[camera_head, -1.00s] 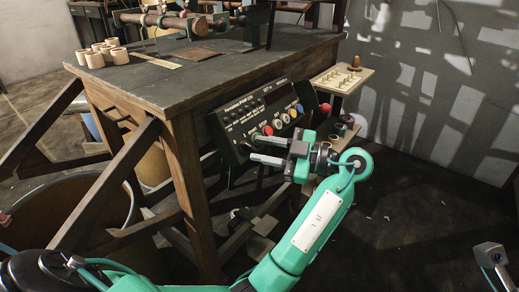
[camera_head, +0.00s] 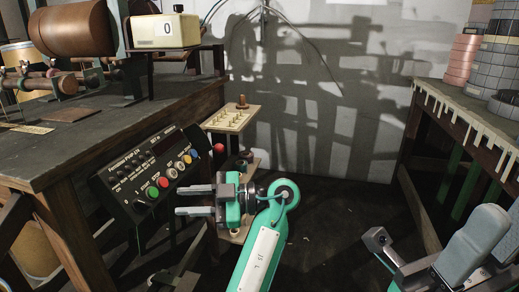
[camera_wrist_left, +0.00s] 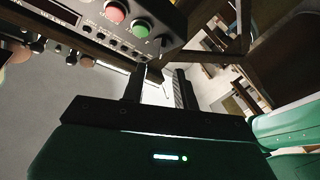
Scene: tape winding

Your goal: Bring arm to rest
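My left gripper (camera_head: 180,201) is in front of the black control panel (camera_head: 125,177), just below its lower right part, in the head view. Its two grey fingers point left, with a gap between them and nothing held. The left wrist view also shows the gripper's fingers (camera_wrist_left: 157,88) apart and empty, with the panel's red and green buttons (camera_wrist_left: 128,20) close above. The forearm is green and comes up from the bottom. Grey parts of my right arm show at the lower right edge of the head view; I cannot make out its fingers' state.
The dark workbench (camera_head: 75,135) with its winding machine fills the left. A small pegged shelf (camera_head: 229,119) and a red knob (camera_head: 219,148) stand beyond the panel. A second table (camera_head: 470,100) with tape rolls (camera_head: 465,60) is at right. Floor between is open.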

